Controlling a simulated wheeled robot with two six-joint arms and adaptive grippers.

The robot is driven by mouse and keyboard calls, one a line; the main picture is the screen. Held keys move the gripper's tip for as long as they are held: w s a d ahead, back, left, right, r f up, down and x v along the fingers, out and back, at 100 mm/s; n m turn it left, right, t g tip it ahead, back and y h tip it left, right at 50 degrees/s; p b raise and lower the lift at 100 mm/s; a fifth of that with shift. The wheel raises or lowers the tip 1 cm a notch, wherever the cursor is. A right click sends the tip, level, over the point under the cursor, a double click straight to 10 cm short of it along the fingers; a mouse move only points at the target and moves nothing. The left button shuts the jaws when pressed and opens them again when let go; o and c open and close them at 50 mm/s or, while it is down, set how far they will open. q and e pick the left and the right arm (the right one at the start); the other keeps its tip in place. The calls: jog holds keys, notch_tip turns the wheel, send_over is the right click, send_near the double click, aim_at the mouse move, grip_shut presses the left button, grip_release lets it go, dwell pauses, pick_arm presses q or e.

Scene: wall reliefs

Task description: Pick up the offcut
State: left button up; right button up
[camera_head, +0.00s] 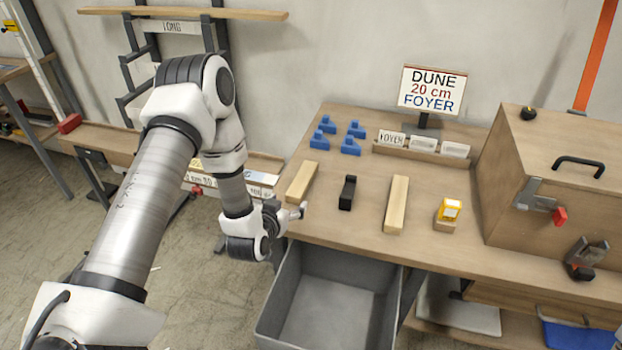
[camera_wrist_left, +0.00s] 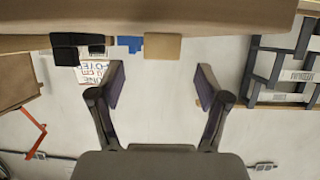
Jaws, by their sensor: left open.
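Two pale wooden pieces lie on the workbench: a shorter one (camera_head: 301,182) near the left edge and a longer one (camera_head: 396,205) to the right of a black block (camera_head: 347,192). No label marks either as the offcut; the shorter one looks most like it. My left gripper (camera_head: 301,211) is open and empty at the bench's front left edge, just in front of the shorter piece. In the left wrist view, which is upside down, the end of a wooden piece (camera_wrist_left: 162,46) shows beyond the open fingers (camera_wrist_left: 160,82), apart from them.
An open grey bin (camera_head: 385,300) stands below the front edge. A shelf rack (camera_head: 135,65) is at left.

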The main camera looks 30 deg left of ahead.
aim_at(293, 196)
pick_arm(q)
jog(key=x, duration=0.6)
jog(key=shift+w+a, duration=0.15)
jog(key=c, duration=1.3)
jog(key=shift+r, duration=0.15)
